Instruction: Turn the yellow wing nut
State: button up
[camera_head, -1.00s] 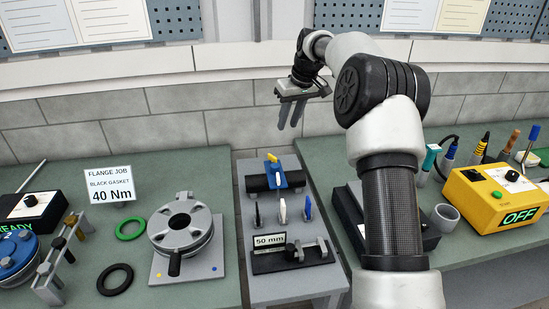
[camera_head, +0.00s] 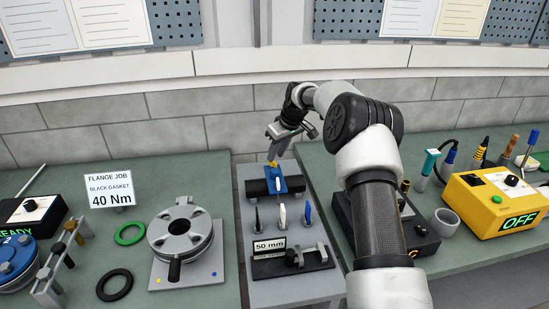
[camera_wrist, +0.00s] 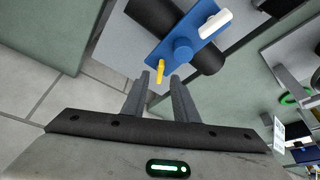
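The yellow wing nut (camera_wrist: 160,71) sits at one end of a blue plate (camera_wrist: 203,22) on a black cylinder (camera_wrist: 151,16). In the head view the yellow wing nut (camera_head: 272,164) shows at the far end of the blue plate (camera_head: 290,184). A blue round knob (camera_wrist: 183,50) is mid-plate, and a white wing nut (camera_wrist: 202,31) is at the other end. My gripper (camera_wrist: 159,76) is open and empty. Its fingertips lie to either side of the yellow wing nut in the wrist view; I cannot tell their remaining depth gap. My gripper also shows in the head view (camera_head: 276,154).
Several upright coloured handles, including a white one (camera_head: 282,215), stand in front of the cylinder. A black fixture marked 50 mm (camera_head: 300,262) is nearer. A flange (camera_head: 180,236) is on the left bench, and a yellow box (camera_head: 490,207) on the right. The wall is behind.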

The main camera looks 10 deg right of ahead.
aim_at(274, 162)
jog(key=shift+x, duration=1.55)
grip_shut()
jog(key=shift+s+a+f+m, duration=0.1)
jog(key=shift+m, duration=0.2)
jog(key=shift+a+m+h+b, duration=0.1)
jog(key=shift+m+h+b, duration=0.4)
jog(key=shift+m+b, duration=0.3)
jog(key=shift+a+m+h+b, duration=0.15)
jog(key=shift+m+h+b, duration=0.4)
jog(key=shift+m, duration=1.35)
